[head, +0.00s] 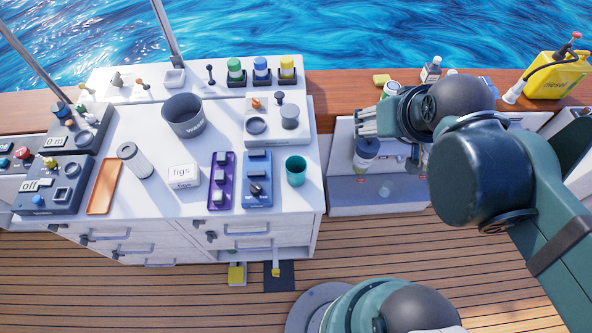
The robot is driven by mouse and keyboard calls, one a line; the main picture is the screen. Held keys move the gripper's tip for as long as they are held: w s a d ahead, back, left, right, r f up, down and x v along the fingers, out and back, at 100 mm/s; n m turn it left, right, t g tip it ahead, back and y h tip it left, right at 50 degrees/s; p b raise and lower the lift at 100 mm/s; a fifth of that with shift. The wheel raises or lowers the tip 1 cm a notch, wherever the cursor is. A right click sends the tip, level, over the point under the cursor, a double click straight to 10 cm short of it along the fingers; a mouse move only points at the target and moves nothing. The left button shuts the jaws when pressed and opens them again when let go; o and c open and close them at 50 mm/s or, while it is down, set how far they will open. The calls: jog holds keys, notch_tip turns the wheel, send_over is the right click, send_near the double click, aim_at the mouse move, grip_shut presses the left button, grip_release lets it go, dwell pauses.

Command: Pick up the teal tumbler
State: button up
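The teal tumbler (295,172) stands upright near the front right corner of the white cabinet top, just right of a blue switch panel. Its open mouth faces up and nothing covers it. My gripper (362,123) is in the air to the right of the cabinet, higher in the picture than the tumbler and well apart from it. Its fingers point left. They look small and partly overlapped from this side, so I cannot tell how far apart they are. I see nothing clearly held in them.
The blue panel (257,178) and a purple panel (221,180) lie left of the tumbler. A dark grey bin (183,116), a figs box (184,175) and an orange tray (103,186) share the top. A yellow diesel can (556,75) stands far right. The top's right edge is close.

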jog(key=shift+o, duration=0.6)
jog(key=n+g+b, duration=0.5)
jog(key=g, duration=0.2)
send_near(295, 167)
jog(key=s, duration=0.1)
jog(key=s+f, duration=0.1)
jog(key=shift+s+d+f, duration=0.15)
jog(key=shift+s+f, duration=0.1)
jog(key=shift+s, duration=0.15)
jog(key=shift+f, duration=0.25)
jog(key=shift+f, duration=1.3)
